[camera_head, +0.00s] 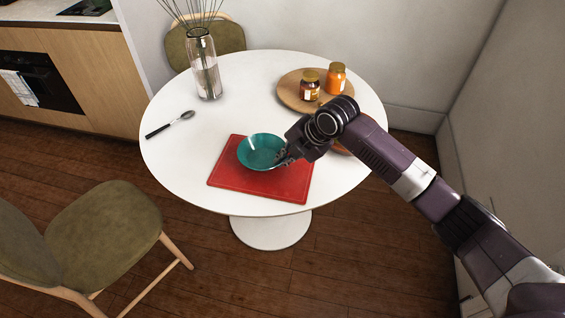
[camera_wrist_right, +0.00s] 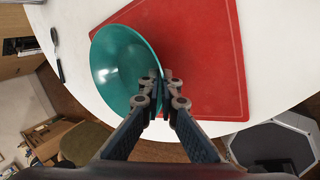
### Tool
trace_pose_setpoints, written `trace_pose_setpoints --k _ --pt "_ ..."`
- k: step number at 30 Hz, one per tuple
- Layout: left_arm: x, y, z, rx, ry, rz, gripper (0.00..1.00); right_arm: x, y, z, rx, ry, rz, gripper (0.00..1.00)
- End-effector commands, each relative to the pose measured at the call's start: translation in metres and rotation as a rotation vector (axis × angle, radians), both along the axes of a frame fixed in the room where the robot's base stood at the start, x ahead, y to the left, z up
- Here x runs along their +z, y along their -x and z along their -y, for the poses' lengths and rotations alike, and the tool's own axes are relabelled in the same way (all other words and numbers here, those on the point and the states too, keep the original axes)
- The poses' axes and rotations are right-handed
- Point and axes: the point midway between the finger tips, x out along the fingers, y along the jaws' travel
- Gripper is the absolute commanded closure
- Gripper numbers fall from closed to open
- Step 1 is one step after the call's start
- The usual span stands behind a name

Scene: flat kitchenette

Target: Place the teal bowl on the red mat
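The teal bowl (camera_head: 261,148) is upright over the back middle part of the red mat (camera_head: 230,183); I cannot tell if it touches the mat. My right gripper (camera_head: 284,158) is at the bowl's right rim. In the right wrist view my right gripper (camera_wrist_right: 161,88) has its fingers close together with the rim of the bowl (camera_wrist_right: 118,65) between them. The mat (camera_wrist_right: 205,70) also shows there, partly covered by the bowl and fingers. My left gripper is not in view.
On the white round table (camera_head: 180,160) are a spoon (camera_head: 170,124), a glass vase (camera_head: 206,70), and a wooden board (camera_head: 290,92) with two jars (camera_head: 310,85). Something brown is partly hidden behind my right arm. Chairs (camera_head: 105,225) stand at the front left and back.

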Motion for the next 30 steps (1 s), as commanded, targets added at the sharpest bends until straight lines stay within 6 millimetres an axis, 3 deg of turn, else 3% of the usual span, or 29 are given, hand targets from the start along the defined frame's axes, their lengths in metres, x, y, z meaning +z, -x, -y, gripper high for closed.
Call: trace_pose_setpoints --k 4,14,19,30 --pt "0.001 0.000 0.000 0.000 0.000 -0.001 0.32 -0.018 0.000 -0.001 0.000 -0.002 0.001 1.00" --pt "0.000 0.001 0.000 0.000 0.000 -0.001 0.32 -0.021 0.000 0.000 -0.001 -0.001 0.002 1.00" --pt "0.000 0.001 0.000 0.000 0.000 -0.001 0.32 -0.022 0.000 0.000 -0.001 0.001 0.001 0.79" --pt "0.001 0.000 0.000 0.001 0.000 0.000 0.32 -0.017 0.000 0.002 -0.001 0.000 0.002 0.78"
